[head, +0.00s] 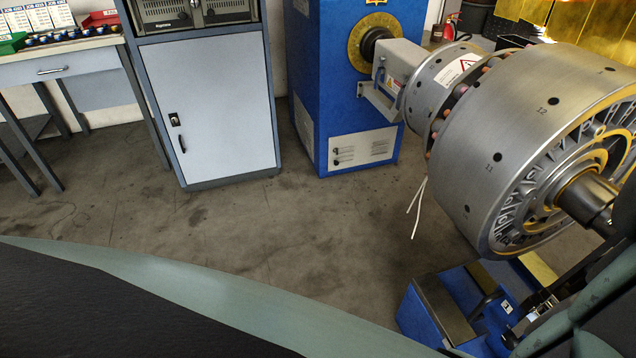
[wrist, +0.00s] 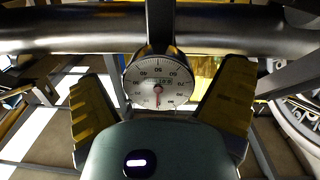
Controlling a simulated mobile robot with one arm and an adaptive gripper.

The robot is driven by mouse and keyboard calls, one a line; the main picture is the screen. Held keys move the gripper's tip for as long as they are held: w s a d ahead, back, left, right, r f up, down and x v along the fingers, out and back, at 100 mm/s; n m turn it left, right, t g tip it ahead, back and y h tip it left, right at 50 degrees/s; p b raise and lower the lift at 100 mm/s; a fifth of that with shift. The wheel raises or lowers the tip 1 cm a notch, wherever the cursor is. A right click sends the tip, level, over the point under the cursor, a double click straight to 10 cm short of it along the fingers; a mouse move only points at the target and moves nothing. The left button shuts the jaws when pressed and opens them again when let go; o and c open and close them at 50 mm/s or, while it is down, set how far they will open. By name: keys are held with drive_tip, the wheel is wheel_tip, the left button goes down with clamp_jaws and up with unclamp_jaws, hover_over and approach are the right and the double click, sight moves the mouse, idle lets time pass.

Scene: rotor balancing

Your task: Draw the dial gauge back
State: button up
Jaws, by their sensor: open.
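My gripper (wrist: 160,95) is open, with one yellow ribbed finger on each side of the gauge. Gaps show between the fingers and the gauge's rim. The head view does not show the gauge or my gripper. The rotor (head: 540,110), a large grey metal drum with numbered holes, is on the right of the head view.
A blue machine housing (head: 320,85) stands behind the rotor, beside a grey cabinet (head: 210,105). A workbench (head: 60,68) with small items is at far left. A blue support (head: 440,310) stands below the rotor. The floor (head: 180,230) between is clear.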

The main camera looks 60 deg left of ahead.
drive_tip(key=c, duration=1.3)
drive_tip(key=shift+p+v, duration=0.7)
drive_tip(key=shift+v, duration=1)
drive_tip(key=shift+c, duration=0.3)
drive_tip(key=shift+d+r, duration=0.1)
drive_tip(key=shift+d, duration=0.05)
drive_tip(key=o, duration=1.4)
drive_tip(key=shift+c, duration=0.2)
wheel_tip(320, 180, up, 10)
